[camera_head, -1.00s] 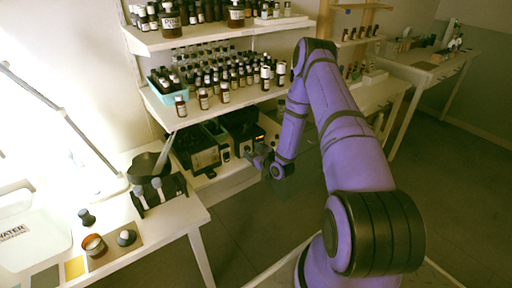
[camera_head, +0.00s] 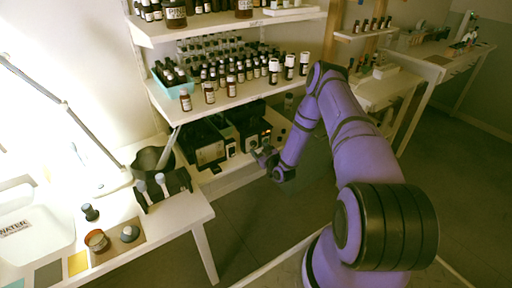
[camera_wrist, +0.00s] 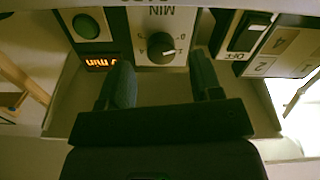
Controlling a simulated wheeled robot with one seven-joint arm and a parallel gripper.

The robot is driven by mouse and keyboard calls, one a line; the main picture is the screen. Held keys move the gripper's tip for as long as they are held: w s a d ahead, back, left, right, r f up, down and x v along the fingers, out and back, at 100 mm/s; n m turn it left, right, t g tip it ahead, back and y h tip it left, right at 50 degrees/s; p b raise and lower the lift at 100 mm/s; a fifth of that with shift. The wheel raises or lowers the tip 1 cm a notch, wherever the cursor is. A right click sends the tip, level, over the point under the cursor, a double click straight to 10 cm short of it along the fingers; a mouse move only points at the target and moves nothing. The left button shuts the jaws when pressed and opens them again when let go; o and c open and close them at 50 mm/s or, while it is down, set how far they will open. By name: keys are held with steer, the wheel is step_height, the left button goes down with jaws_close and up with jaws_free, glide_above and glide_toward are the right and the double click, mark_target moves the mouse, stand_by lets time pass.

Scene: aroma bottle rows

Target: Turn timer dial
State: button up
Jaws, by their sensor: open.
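The timer dial (camera_wrist: 161,47) is a round dark knob with a pale pointer mark, on a light panel with the letters MIN, seen upside down in the wrist view. My gripper (camera_wrist: 161,72) is open, one finger on each side below the dial, with nothing between the fingers. Whether the fingertips touch the dial or panel cannot be told. In the head view my gripper (camera_head: 261,155) is in front of the black device (camera_head: 245,122) on the low shelf; the dial cannot be made out clearly there.
A second dark device (camera_head: 203,147) stands beside the first. Shelves of bottles (camera_head: 228,82) are above. The floor (camera_head: 250,215) below is clear.

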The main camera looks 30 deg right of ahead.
mark_target(254, 144)
steer(key=shift+w+a, duration=0.1)
steer(key=shift+w, duration=1.3)
steer(key=c, duration=0.9)
